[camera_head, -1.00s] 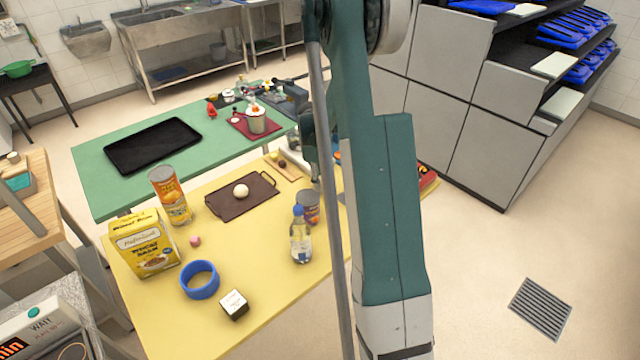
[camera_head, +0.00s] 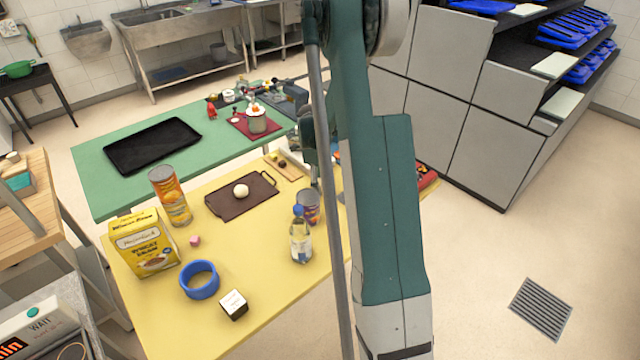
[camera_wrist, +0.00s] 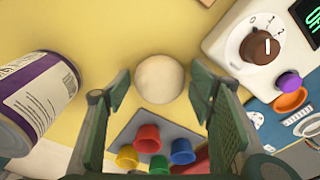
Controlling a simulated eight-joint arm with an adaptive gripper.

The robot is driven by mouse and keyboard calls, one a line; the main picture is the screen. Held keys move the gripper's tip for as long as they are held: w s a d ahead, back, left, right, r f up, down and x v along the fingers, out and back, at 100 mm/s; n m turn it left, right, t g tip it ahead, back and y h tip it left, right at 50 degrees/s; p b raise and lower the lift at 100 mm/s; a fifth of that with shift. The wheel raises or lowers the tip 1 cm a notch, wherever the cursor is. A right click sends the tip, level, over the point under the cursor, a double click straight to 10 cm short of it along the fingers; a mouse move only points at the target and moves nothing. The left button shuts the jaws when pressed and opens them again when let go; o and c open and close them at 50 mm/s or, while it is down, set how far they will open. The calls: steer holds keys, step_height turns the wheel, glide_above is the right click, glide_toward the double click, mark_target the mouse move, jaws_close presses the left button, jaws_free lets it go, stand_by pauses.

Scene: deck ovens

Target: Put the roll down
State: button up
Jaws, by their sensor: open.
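A round, pale roll (camera_wrist: 160,78) shows in the wrist view, over a yellow surface. My gripper (camera_wrist: 160,92) is open, with one finger on each side of the roll and a narrow gap at each side. Whether the roll rests fully on the surface is hard to tell from above.

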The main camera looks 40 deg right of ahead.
steer(key=shift+r, duration=0.15)
step_height(320, 180, up, 12)
steer(key=w+p, duration=0.1)
steer(key=shift+a, duration=0.4)
stand_by(0.7)
steer(key=s+a+r+n+t, duration=0.2)
steer(key=s+a+r+n, duration=0.2)
steer(key=a+r+n, duration=0.6)
steer(key=s+a+r+n+t, duration=0.2)
steer(key=s+a+r+n, duration=0.25)
steer(key=a+r, duration=0.6)
steer(key=s+a+f+n+t, duration=0.1)
steer(key=s+a+n+t, duration=0.3)
steer(key=s+a+n, duration=1.1)
steer(key=s+a, duration=0.4)
steer(key=a, duration=0.2)
steer(key=shift+s+a+f+y, duration=0.2)
steer(key=shift+a+f+y, duration=0.05)
steer(key=shift+y, duration=0.15)
